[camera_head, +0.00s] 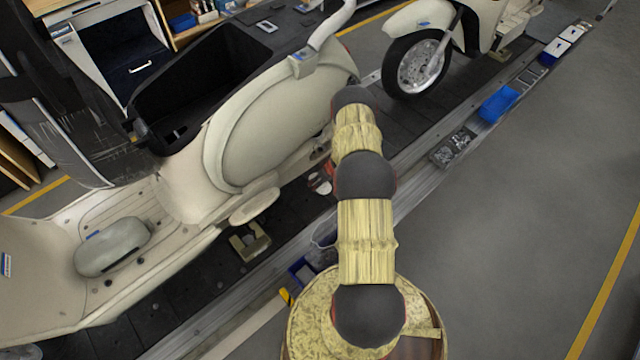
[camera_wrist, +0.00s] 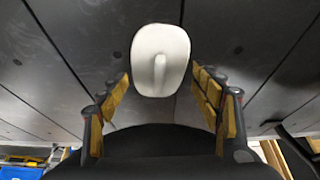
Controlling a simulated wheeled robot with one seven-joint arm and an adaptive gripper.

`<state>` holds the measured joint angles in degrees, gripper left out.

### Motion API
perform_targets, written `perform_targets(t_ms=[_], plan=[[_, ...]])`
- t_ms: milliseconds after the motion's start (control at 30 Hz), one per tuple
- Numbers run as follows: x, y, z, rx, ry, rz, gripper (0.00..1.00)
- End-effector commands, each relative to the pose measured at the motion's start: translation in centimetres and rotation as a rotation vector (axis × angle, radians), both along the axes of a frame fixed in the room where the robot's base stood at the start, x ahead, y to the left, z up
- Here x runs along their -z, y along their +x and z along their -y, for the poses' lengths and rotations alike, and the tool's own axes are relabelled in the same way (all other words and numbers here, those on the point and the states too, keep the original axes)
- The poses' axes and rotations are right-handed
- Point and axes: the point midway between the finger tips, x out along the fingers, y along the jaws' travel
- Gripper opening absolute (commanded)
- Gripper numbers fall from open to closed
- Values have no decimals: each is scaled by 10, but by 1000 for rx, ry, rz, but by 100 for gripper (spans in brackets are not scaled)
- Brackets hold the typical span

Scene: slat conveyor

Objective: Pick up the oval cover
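The oval cover (camera_wrist: 160,62) is a pale, rounded shell with a raised ridge down its middle. In the wrist view it lies on dark slats, ahead of my gripper. My gripper (camera_wrist: 166,98) is open, with a yellow-padded finger to each side and clear gaps between them and the cover. In the head view my arm hides most of the gripper; a small dark and red part of it (camera_head: 319,178) shows beside the arm, near the scooter.
A cream scooter body (camera_head: 270,125) stands on the slat conveyor (camera_head: 205,295), close left of my arm. A grey rounded part (camera_head: 112,247) lies on its footboard. A second scooter (camera_head: 415,65) stands behind. A blue bin (camera_head: 497,103) sits along the conveyor edge. Floor at right is clear.

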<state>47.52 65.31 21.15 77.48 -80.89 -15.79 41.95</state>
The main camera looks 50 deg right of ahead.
Motion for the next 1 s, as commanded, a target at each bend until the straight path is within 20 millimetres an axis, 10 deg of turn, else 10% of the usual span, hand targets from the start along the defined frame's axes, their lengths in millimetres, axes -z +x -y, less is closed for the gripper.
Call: perform_targets(t_ms=[1000], plan=[[0,0,0,0,0,0,7]])
